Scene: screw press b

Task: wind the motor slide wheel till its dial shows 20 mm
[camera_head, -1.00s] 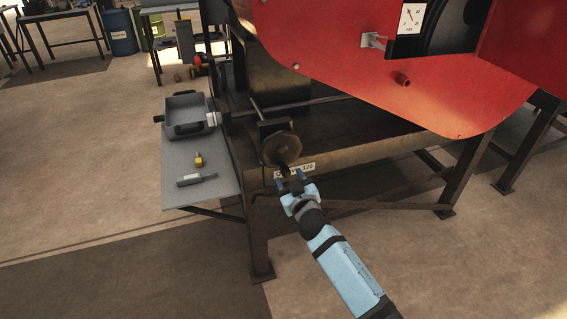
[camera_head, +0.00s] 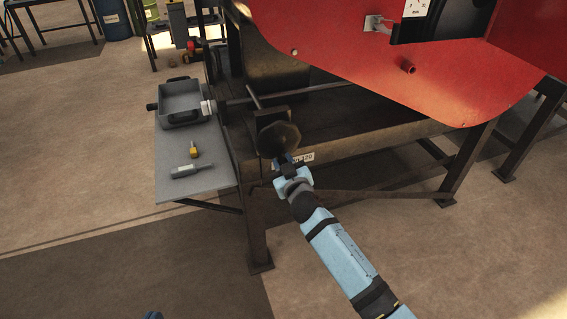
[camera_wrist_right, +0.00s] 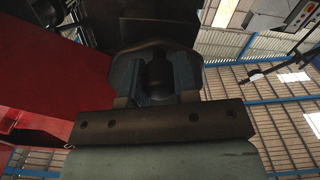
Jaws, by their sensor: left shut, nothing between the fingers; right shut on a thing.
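The motor slide wheel (camera_head: 279,139) is a dark, many-sided disc at the front of the press frame, low in the middle of the head view. My right gripper (camera_head: 284,162) is at its lower rim, shut on the wheel's handle. In the right wrist view a dark knob (camera_wrist_right: 156,76) sits between the fingers, with the wheel behind it. A white dial (camera_head: 415,8) marked in mm is cut by the top edge; its reading cannot be told. Only a blue bit of my left gripper (camera_head: 153,315) shows at the bottom edge, away from the wheel.
A grey shelf (camera_head: 196,188) left of the wheel holds a dark tray (camera_head: 180,103), a small yellow item (camera_head: 194,152) and a grey tool (camera_head: 187,171). A red panel (camera_head: 350,50) overhangs above right. A frame leg (camera_head: 256,225) stands below. The front floor is clear.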

